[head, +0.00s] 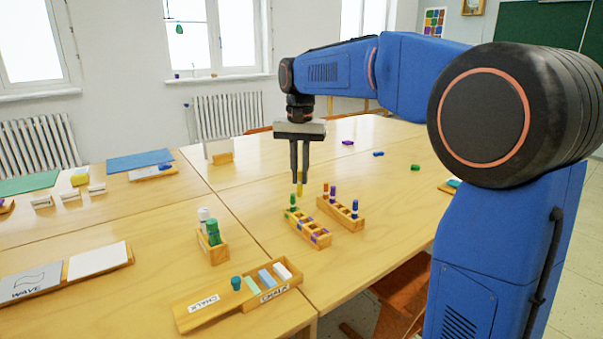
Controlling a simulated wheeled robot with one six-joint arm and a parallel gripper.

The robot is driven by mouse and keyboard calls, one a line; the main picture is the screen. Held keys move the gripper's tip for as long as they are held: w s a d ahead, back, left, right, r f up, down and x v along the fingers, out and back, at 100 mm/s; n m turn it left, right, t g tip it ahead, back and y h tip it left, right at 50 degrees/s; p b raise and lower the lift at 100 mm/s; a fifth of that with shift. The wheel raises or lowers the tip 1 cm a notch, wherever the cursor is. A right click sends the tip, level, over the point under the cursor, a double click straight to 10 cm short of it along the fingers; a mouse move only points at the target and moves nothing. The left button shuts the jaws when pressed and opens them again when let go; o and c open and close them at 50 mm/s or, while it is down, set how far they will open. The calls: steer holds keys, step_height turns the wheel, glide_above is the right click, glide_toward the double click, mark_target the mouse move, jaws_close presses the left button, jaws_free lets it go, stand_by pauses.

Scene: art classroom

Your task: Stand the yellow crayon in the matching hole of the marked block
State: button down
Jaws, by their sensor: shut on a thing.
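My gripper (300,178) points straight down over the table, shut on the yellow crayon (300,189). The crayon hangs upright below the fingertips, above the far end of a wooden block (308,234) with coloured marks. A green crayon (293,201) stands at that block's far-left end. From this angle I cannot tell whether the yellow crayon's lower end is in a hole or above it. A second wooden block (348,219) stands just to the right, holding orange, purple and blue crayons upright.
Loose purple (348,142), blue (378,154) and green (415,167) pieces lie farther back right. A wooden holder with bottles (212,246) stands left of the blocks. A chalk box (240,296) lies in front. The table behind the blocks is mostly clear.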

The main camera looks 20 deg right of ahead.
mark_target(299, 191)
steer(key=shift+a+f, duration=0.15)
steer(key=shift+f, duration=2.65)
steer(key=shift+f, duration=1.35)
stand_by(1.8)
steer(key=c, duration=1.7)
jaws_free()
steer(key=shift+o, duration=0.3)
steer(key=shift+o, duration=0.9)
